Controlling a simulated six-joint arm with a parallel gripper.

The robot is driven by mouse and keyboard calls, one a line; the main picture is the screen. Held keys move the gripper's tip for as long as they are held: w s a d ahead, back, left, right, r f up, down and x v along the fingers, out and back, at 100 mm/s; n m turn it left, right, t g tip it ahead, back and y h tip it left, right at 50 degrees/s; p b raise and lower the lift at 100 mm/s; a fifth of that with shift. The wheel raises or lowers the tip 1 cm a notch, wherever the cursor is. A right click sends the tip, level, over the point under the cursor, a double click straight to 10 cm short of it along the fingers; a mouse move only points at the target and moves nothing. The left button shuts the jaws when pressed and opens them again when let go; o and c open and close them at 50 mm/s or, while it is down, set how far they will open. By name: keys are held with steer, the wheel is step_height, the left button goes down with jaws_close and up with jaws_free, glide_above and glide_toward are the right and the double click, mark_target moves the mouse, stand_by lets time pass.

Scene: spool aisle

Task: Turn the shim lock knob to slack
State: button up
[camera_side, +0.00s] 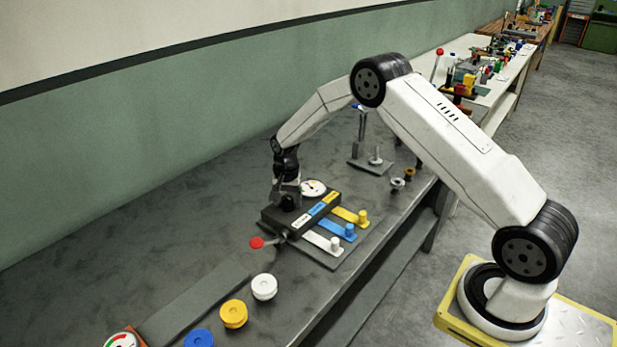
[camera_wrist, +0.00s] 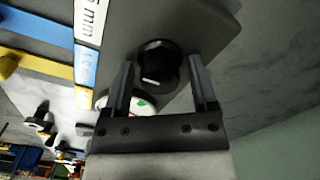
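The black knob (camera_wrist: 158,62) has a short white pointer mark and sits on the dark shim block. In the side view the knob (camera_side: 288,202) is at the block's left end, partly hidden by my gripper (camera_side: 284,190). In the wrist view my gripper (camera_wrist: 160,72) is open, with one finger on each side of the knob and a small gap at both sides. I cannot tell how far down the fingers reach. The shim block (camera_side: 318,210) carries white, blue and yellow labels. No slack marking is readable.
A round gauge (camera_side: 313,187) stands close behind the block. White, blue and yellow shim tabs (camera_side: 338,230) extend at its right. A red-ended lever (camera_side: 257,242) sticks out at the front left. White (camera_side: 264,287) and yellow (camera_side: 233,314) spools stand on the bench nearer the camera.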

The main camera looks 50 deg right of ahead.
jaws_close()
steer(key=shift+n, duration=0.3)
steer(key=n, duration=0.9)
steer(key=shift+n, duration=0.4)
steer(key=n, duration=0.4)
steer(key=shift+n, duration=0.3)
steer(key=n, duration=0.5)
